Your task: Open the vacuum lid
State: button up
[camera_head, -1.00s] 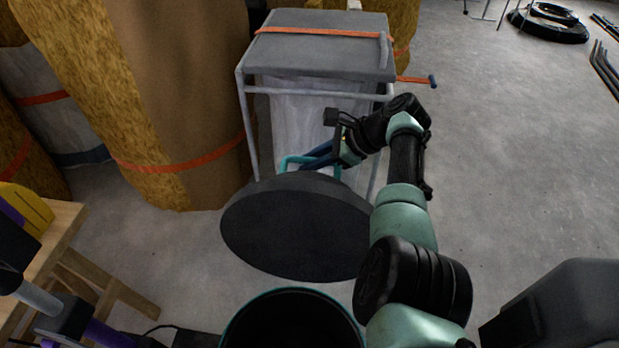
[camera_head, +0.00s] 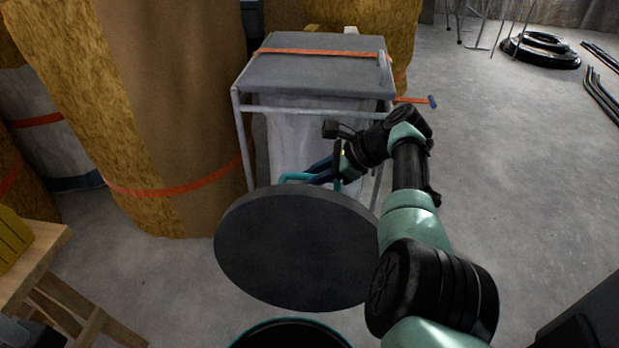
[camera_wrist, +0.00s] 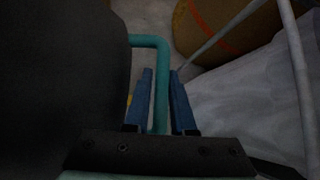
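The vacuum lid (camera_head: 295,250) is a dark round disc. It stands tilted up, clear of the vacuum's open round body (camera_head: 288,335) at the bottom edge of the head view. The lid's teal handle (camera_head: 297,177) sticks out at its far side and also shows in the wrist view (camera_wrist: 161,75). My gripper (camera_head: 312,174) is behind the lid's far edge. In the wrist view my gripper's two blue fingers (camera_wrist: 161,88) lie one on each side of the handle, with little gap, and appear shut on it. The lid's dark surface (camera_wrist: 60,80) fills the left of that view.
A grey-topped metal-frame cart (camera_head: 315,72) with a pale bag stands just behind my gripper. Brown-wrapped insulation rolls (camera_head: 175,90) stand at left. A wooden trestle (camera_head: 40,265) is at lower left.

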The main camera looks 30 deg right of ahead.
aim_at(336, 182)
jog(key=shift+o, duration=0.3)
jog(key=shift+s+r, duration=0.1)
jog(key=shift+r, duration=0.1)
jog(key=p+v, duration=0.5)
jog(key=v, duration=0.2)
jog(key=shift+s+d, duration=0.1)
jog(key=shift+d, duration=0.05)
